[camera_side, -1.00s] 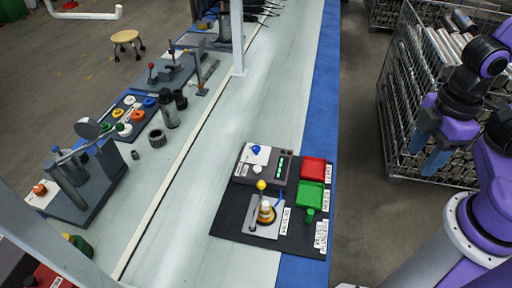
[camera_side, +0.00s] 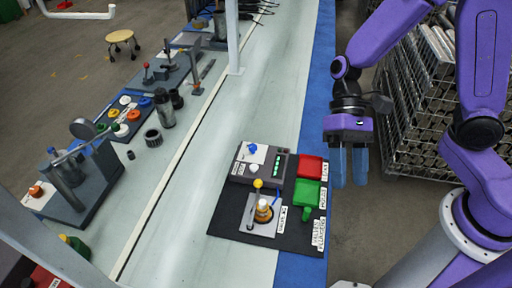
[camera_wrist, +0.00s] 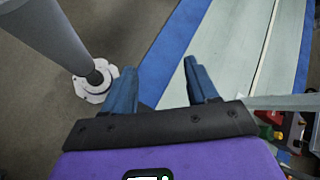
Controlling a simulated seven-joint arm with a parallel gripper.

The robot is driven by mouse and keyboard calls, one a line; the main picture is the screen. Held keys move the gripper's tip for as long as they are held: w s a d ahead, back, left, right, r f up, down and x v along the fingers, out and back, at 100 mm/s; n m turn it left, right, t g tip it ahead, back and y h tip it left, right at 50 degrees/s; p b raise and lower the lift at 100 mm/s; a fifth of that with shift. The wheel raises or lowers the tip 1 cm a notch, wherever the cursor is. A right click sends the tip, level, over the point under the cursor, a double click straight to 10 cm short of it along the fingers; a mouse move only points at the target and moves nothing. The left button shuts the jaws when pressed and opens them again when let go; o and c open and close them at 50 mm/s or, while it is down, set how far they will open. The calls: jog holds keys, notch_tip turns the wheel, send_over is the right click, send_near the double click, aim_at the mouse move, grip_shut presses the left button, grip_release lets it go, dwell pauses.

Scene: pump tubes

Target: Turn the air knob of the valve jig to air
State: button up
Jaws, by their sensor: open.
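The valve jig stands on a black mat (camera_side: 226,215) in the side view. Its grey plate (camera_side: 250,218) carries a yellow-topped lever (camera_side: 258,184) and an orange-and-white part (camera_side: 264,210). Behind it is a grey box (camera_side: 275,166) with a blue knob (camera_side: 252,148), a white knob (camera_side: 253,169) and lit green marks. Which knob is the air knob is too small to tell. My gripper (camera_side: 350,182) is open and empty, fingers pointing down, right of the mat and apart from it. Its two blue fingers also show spread in the wrist view (camera_wrist: 160,85).
A blue strip (camera_side: 321,110) edges the pale bench. A wire cage (camera_side: 415,110) with metal tubes stands behind my arm. The bench's middle is clear.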

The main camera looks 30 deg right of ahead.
aim_at(254, 147)
jog(key=w+a+f+m+t+y, duration=0.2)
jog(key=w+f+m+t+y, duration=0.3)
jog(key=w+m, duration=0.5)
jog(key=w+a+f+m+t+y, duration=0.3)
jog(key=w+f+m+t+y, duration=0.2)
jog(key=w+m, duration=0.5)
jog(key=w+d+f+m+t+h, duration=0.3)
jog(key=d+f+m+t+h, duration=0.25)
jog(key=d+f, duration=0.25)
jog(key=w+d+f+m+t+h, duration=0.35)
jog(key=d+f+m+t, duration=0.2)
jog(key=d+f, duration=0.2)
jog(key=shift+m+h, duration=0.5)
jog(key=x, duration=1.6)
jog(key=shift+w+a+f, duration=0.1)
jog(key=shift+w+f, duration=0.1)
jog(key=shift+f, duration=0.2)
jog(key=c, duration=1)
